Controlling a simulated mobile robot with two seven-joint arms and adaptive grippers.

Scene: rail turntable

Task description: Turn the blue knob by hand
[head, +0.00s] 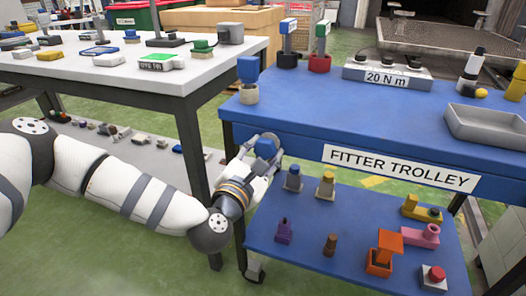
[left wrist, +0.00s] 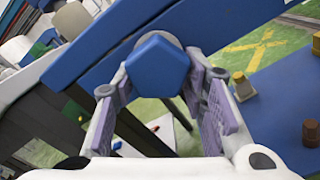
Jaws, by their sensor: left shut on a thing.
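The blue knob (head: 265,148) is at the front left edge of the blue trolley's top, between the fingers of my left gripper (head: 262,150). In the left wrist view the knob (left wrist: 158,66) shows a blue, many-sided face with a grey round base behind it. My left gripper (left wrist: 165,100) has one finger on each side of the knob and is shut on it. The finger contact is partly hidden. My right gripper is in neither view.
The blue trolley (head: 330,115) bears a blue-topped cup (head: 248,80), a grey tray (head: 485,125) and a 20 N m box (head: 387,73). Its lower shelf (head: 330,250) holds several small coloured parts. A white table (head: 90,72) with several items stands at left.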

